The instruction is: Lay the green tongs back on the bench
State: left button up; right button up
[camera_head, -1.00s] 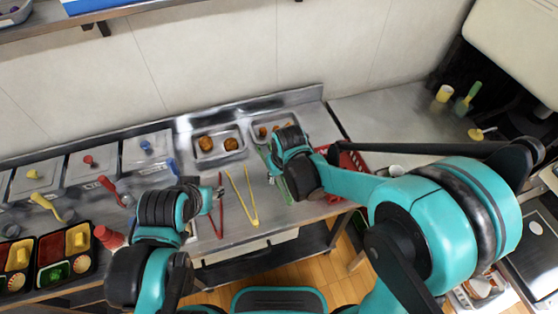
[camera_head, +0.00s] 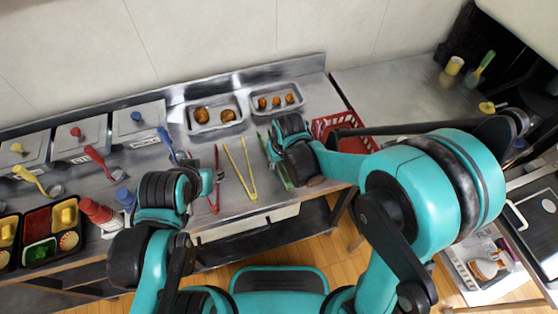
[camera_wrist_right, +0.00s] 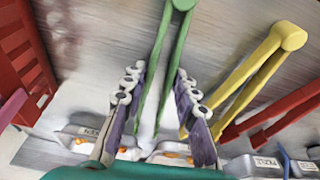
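The green tongs (camera_head: 284,175) show in the head view beside the yellow tongs (camera_head: 240,170), over the steel bench (camera_head: 315,112), partly hidden by my right gripper (camera_head: 281,157). They seem to lie on the bench, but contact is not clear. In the right wrist view the green tongs (camera_wrist_right: 166,70) pass between the fingers of my right gripper (camera_wrist_right: 162,92). The fingers stand apart, with a visible gap on each side of the tongs. My left gripper (camera_head: 216,177) is near the red tongs (camera_head: 215,190); its fingers are too small to read.
Two metal trays with brown food, the left one (camera_head: 189,119) and the right one (camera_head: 253,101), stand behind the tongs. A red basket (camera_head: 340,122) is close to the right of my right gripper. Lidded containers (camera_head: 80,140), ladles and a red bottle (camera_head: 98,212) fill the left.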

jog(key=shift+f, duration=0.1)
dwell(0.3)
jog(key=shift+f+b, duration=0.15)
jog(key=shift+b, duration=0.15)
jog(key=o, duration=1.1)
jog(key=shift+s, duration=0.1)
